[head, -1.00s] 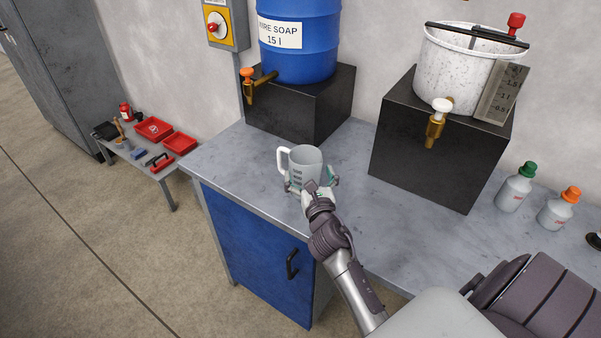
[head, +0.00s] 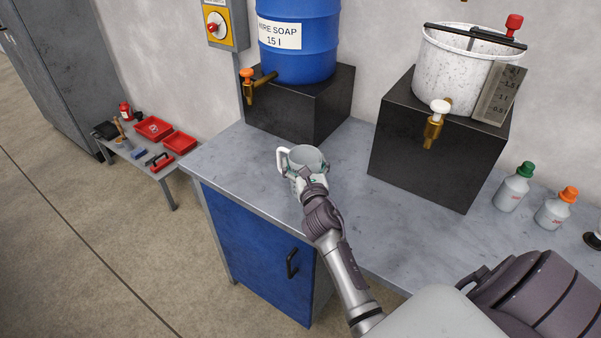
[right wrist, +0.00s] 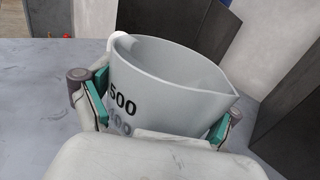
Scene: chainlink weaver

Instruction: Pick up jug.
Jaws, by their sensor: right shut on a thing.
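The jug (head: 305,156) is light grey with a white handle on its left and a pouring lip. It stands upright on or just over the grey worktop; I cannot tell whether its base touches, as my gripper hides its lower part. My right gripper (head: 308,180) is shut on the jug's body from the front. In the right wrist view, the jug (right wrist: 165,85) shows dark number marks, and the green pads of the right gripper (right wrist: 158,120) press on its two sides. My left gripper is not in view.
A blue soap barrel (head: 300,40) with an orange tap stands on a black block (head: 300,105) behind the jug. A speckled white bucket (head: 460,70) stands on another black block (head: 430,150). Two bottles (head: 512,190) stand at right. The worktop (head: 235,165) left of the jug is clear.

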